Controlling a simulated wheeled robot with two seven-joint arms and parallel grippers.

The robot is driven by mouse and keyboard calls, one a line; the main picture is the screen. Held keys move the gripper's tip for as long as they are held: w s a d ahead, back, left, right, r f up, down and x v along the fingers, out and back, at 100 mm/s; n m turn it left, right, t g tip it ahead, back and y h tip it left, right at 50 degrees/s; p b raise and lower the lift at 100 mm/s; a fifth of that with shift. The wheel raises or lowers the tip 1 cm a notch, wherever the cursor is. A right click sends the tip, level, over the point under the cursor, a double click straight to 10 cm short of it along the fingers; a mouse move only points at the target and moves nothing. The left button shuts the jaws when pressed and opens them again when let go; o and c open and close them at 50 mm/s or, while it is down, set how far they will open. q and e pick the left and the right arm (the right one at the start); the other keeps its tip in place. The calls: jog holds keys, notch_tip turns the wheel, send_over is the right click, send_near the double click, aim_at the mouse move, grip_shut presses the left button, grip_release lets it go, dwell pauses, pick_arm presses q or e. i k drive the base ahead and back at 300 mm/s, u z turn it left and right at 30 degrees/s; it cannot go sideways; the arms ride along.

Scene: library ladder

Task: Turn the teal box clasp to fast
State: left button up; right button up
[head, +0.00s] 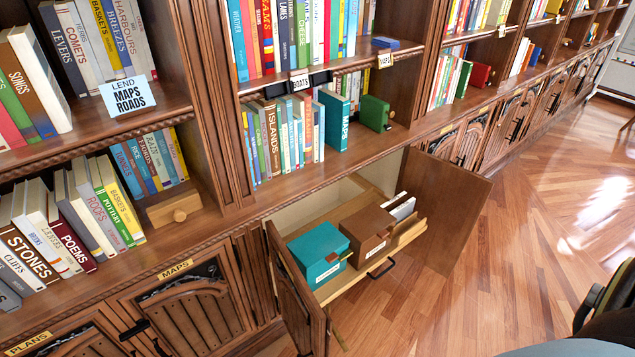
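A teal box (318,252) sits on the pulled-out wooden tray (331,289) of an open low cabinet. Its lid looks closed. A small pale label or clasp part (346,254) shows on its right-hand face; it is too small to tell how the clasp is turned. A brown box (368,232) stands close beside it on the right. Neither of my grippers is in view.
The cabinet's left door (290,290) and right door (450,212) stand open on either side of the tray. A dark handle (381,268) is on the tray front. Full bookshelves rise behind.

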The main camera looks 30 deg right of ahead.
aim_at(349, 252)
jog(key=z, duration=1.1)
